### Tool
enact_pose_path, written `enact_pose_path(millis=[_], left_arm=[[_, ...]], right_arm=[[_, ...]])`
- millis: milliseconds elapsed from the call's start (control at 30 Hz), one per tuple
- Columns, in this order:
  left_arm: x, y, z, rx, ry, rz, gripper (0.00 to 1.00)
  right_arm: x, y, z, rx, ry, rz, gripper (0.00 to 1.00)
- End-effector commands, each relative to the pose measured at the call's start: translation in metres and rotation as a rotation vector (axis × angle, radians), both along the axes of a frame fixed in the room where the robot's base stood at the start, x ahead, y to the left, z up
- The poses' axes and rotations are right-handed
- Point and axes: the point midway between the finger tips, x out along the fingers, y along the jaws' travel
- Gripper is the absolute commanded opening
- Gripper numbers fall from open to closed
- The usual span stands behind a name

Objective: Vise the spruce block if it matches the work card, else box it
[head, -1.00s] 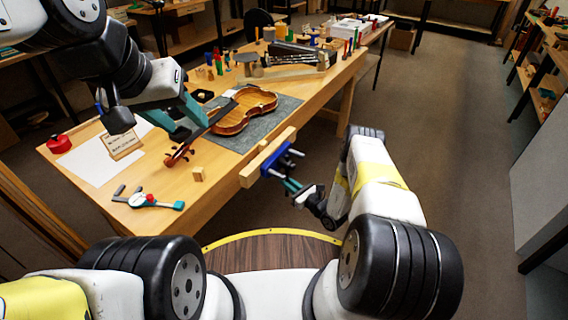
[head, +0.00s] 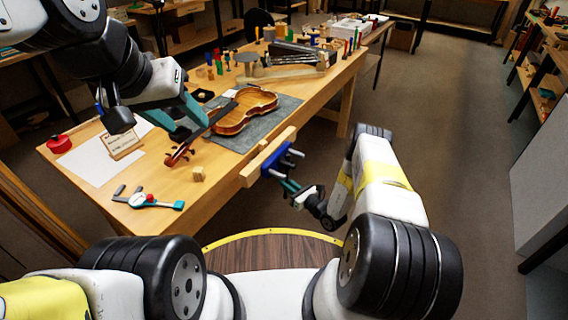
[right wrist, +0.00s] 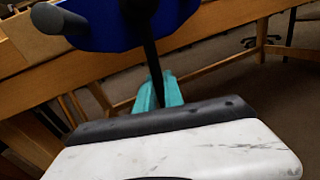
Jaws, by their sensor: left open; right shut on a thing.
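A small pale wooden block (head: 199,174), which looks like the spruce block, stands on the bench near its front edge. The work card (head: 122,144) stands tilted at the left; its writing is too small to read. The blue vise (head: 273,160) with wooden jaws (head: 250,172) is on the bench's front edge. My left gripper (head: 188,125) is open above the bench, by the violin's neck, and empty. My right gripper (head: 292,187) is shut on the vise's dark handle bar (right wrist: 150,60), which shows before the blue vise body (right wrist: 110,28) in the right wrist view.
A violin (head: 245,112) lies on a grey mat (head: 285,108). A teal and grey measuring tool (head: 150,202) with a red part lies at the front left. A red round container (head: 59,144) is beside a white sheet (head: 85,165). Several tools and jars crowd the far end.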

Motion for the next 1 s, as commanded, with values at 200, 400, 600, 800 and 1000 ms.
enact_pose_path(millis=[200, 400, 600, 800, 1000], left_arm=[[0.000, 0.000, 0.000, 0.000, 0.000, 0.000, 0.48], [0.000, 0.000, 0.000, 0.000, 0.000, 0.000, 0.48], [0.000, 0.000, 0.000, 0.000, 0.000, 0.000, 0.48], [0.000, 0.000, 0.000, 0.000, 0.000, 0.000, 0.48], [0.000, 0.000, 0.000, 0.000, 0.000, 0.000, 0.48]], right_arm=[[-0.011, 0.006, 0.004, 0.091, 0.119, -0.005, 0.00], [-0.023, 0.014, 0.008, 0.180, 0.241, -0.004, 0.00], [-0.032, 0.021, 0.013, 0.251, 0.343, -0.002, 0.00], [-0.037, 0.025, 0.016, 0.296, 0.406, -0.003, 0.00], [-0.039, 0.026, 0.018, 0.315, 0.433, -0.002, 0.00]])
